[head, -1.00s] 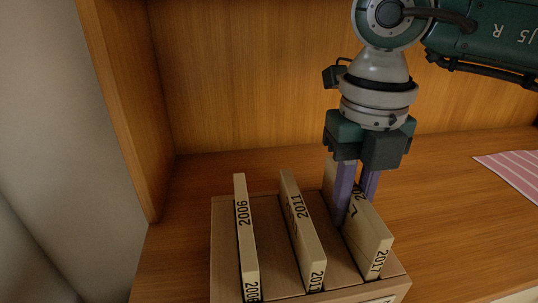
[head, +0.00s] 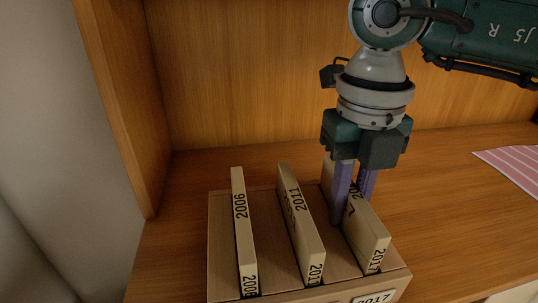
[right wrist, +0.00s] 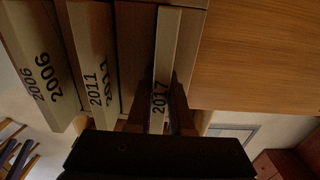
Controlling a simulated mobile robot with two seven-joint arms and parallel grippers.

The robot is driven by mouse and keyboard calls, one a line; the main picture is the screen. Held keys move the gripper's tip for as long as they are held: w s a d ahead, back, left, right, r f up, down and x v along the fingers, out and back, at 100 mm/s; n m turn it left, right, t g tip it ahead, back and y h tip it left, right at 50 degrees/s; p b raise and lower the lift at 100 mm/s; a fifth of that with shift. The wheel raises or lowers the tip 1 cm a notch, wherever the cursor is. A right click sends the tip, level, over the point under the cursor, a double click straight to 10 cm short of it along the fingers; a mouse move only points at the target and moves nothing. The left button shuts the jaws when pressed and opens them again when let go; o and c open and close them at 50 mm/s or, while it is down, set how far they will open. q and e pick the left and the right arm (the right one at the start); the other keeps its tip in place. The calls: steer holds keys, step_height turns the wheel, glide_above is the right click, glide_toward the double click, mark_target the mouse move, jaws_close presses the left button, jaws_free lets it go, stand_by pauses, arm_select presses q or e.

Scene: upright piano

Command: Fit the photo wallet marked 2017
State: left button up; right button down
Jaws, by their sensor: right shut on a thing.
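The photo wallet marked 2017 (head: 368,240) is a thin cream slab with dark numerals. My right gripper (head: 350,205) is shut on it from above, one purple finger on each side. The wallet stands upright in the rightmost slot of a wooden box (head: 275,262), its lower part hidden inside; I cannot tell whether it touches the slot's bottom. In the right wrist view the wallet (right wrist: 166,60) lies between the fingers. A label reading 2017 (head: 375,299) is on the box front below that slot. My left gripper is not in view.
Wallets marked 2006 (head: 241,225) and 2011 (head: 300,220) stand in the box to the left, with gaps between them. A wooden side panel (head: 115,110) rises at the left and a back panel behind. A pink striped cloth (head: 512,165) lies at the right; the wood between is clear.

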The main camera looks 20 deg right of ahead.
steer(key=shift+r+p, duration=1.2)
steer(key=shift+r, duration=0.15)
steer(key=shift+r+p, duration=1.1)
steer(key=shift+r, duration=0.2)
steer(key=shift+f, duration=0.15)
steer(key=shift+f+b, duration=1.05)
steer(key=shift+f, duration=0.1)
steer(key=shift+f, duration=0.25)
stand_by(0.5)
